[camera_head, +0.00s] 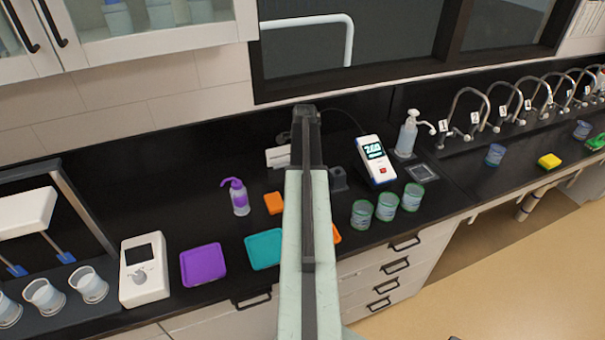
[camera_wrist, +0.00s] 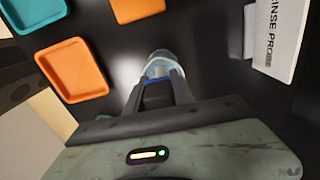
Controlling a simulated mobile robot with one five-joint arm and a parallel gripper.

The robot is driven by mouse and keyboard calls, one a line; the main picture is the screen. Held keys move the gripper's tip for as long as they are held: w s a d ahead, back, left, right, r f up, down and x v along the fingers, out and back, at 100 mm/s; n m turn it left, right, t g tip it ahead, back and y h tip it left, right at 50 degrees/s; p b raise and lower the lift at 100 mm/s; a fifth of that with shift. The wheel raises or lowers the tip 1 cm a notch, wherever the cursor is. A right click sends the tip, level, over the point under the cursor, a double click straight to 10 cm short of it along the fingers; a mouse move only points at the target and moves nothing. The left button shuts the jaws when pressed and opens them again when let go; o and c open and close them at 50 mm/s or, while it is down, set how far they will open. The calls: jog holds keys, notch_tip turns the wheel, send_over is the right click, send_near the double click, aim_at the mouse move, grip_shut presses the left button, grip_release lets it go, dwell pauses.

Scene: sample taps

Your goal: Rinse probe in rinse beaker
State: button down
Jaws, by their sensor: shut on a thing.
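My gripper (camera_wrist: 159,82) shows in the wrist view, its fingers closed around a small dark and blue part, which I take to be the probe (camera_wrist: 157,91). A clear beaker (camera_wrist: 158,64), likely the rinse beaker, stands just beyond the fingertips, close to the sign (camera_wrist: 279,32) reading "RINSE PROBE". I cannot tell whether the probe tip is inside the beaker. In the head view my arm hides the gripper, probe and this beaker. The sign (camera_head: 277,157) shows there left of my arm. A thin dark cable runs from the white meter (camera_head: 375,160) toward my arm's end.
Several sample beakers (camera_head: 387,206) stand right, near a dark holder (camera_head: 338,180). Taps line the far right.

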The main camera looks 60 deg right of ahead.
jog(key=shift+s, duration=0.35)
jog(key=shift+d, duration=0.1)
jog(key=shift+w+d, duration=0.2)
jog(key=shift+w, duration=0.15)
jog(key=shift+r, duration=0.1)
dwell(0.4)
notch_tip(320, 180, up, 9)
jog(key=p, duration=0.9)
jog(key=shift+r, duration=0.1)
jog(key=shift+r+p, duration=0.1)
jog(key=shift+p, duration=0.2)
notch_tip(320, 180, up, 3)
jog(key=p, duration=0.3)
